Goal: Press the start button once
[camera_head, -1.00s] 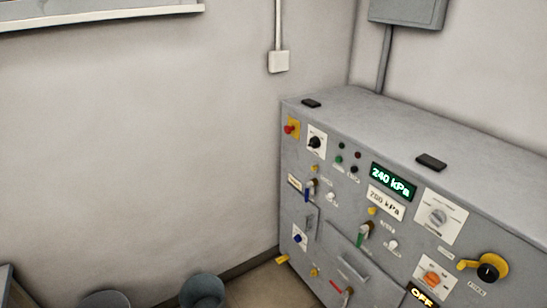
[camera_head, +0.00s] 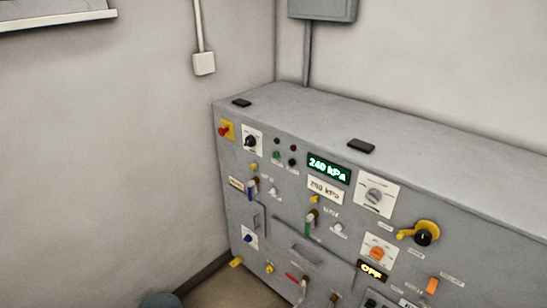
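The grey control cabinet (camera_head: 270,220) stands in the corner with its front panel facing me. Near its upper left is a small green button (camera_head: 276,155), with a black button (camera_head: 292,162) to its right. Two small dark lamps sit just above them. Their labels are too small to read, so I cannot confirm which one is marked start. A lower display (camera_head: 372,271) reads OFF. Neither of my grippers is in view.
A red knob on a yellow plate (camera_head: 226,130) and a black rotary switch (camera_head: 251,142) are left of the buttons. Valve handles, a yellow-black crank (camera_head: 422,236) and an orange knob (camera_head: 377,253) also stick out. A wall borders the cabinet's left side.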

